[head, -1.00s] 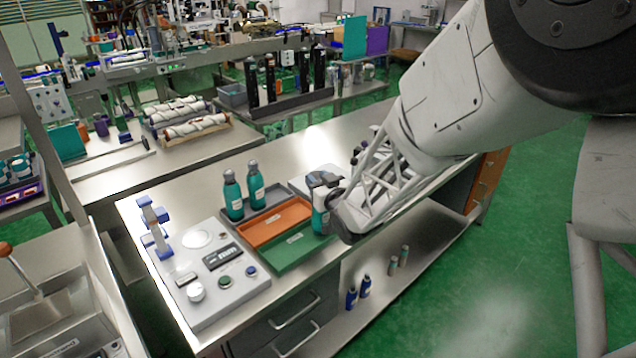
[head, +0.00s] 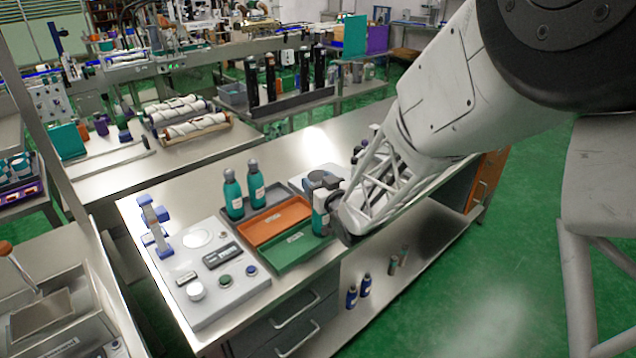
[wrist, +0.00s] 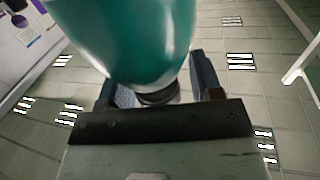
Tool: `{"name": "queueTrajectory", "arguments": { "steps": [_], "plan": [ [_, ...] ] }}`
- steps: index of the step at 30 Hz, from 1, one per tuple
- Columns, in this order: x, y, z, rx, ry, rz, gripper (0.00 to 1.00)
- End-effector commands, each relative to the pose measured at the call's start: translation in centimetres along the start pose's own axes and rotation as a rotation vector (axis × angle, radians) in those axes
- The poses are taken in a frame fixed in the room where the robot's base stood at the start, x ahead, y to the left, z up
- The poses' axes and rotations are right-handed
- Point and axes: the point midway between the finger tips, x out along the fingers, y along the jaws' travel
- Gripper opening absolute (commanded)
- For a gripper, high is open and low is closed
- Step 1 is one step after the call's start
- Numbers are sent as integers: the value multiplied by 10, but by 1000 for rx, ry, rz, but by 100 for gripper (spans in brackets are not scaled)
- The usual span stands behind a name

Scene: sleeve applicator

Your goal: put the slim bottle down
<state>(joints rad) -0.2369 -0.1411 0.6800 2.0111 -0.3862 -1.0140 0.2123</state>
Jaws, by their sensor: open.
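The slim bottle (head: 319,219) is teal with a pale label and stands upright at the right end of the green tray (head: 285,255) in the head view. Its top is partly hidden by my gripper (head: 326,186). In the wrist view the teal bottle body (wrist: 135,38) fills the top middle, with its dark neck between my two fingers. My gripper (wrist: 160,82) is open, with a finger on each side of the neck and gaps showing. Whether the base rests inside the tray or on its edge is hard to tell.
Two similar teal bottles (head: 245,187) stand in a grey tray behind the orange tray (head: 268,224). A grey panel (head: 213,275) with buttons and a blue-and-grey fixture (head: 154,225) lie left. A pale device (head: 312,178) sits behind the gripper. The bench front edge is close.

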Motion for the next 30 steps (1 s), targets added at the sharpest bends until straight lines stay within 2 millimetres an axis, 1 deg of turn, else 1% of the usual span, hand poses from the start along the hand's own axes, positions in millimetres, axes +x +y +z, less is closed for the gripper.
{"name": "queueTrajectory", "arguments": {
  "steps": [4, 11, 17, 30],
  "plan": [
    [0, 0, -4, 0, 1, 0, 59],
    [-14, 0, -2, 1, -1, 1, 59],
    [-36, 0, -2, 0, -1, 1, 59],
    [-93, 0, -4, -1, 1, 1, 59]
  ]
}}
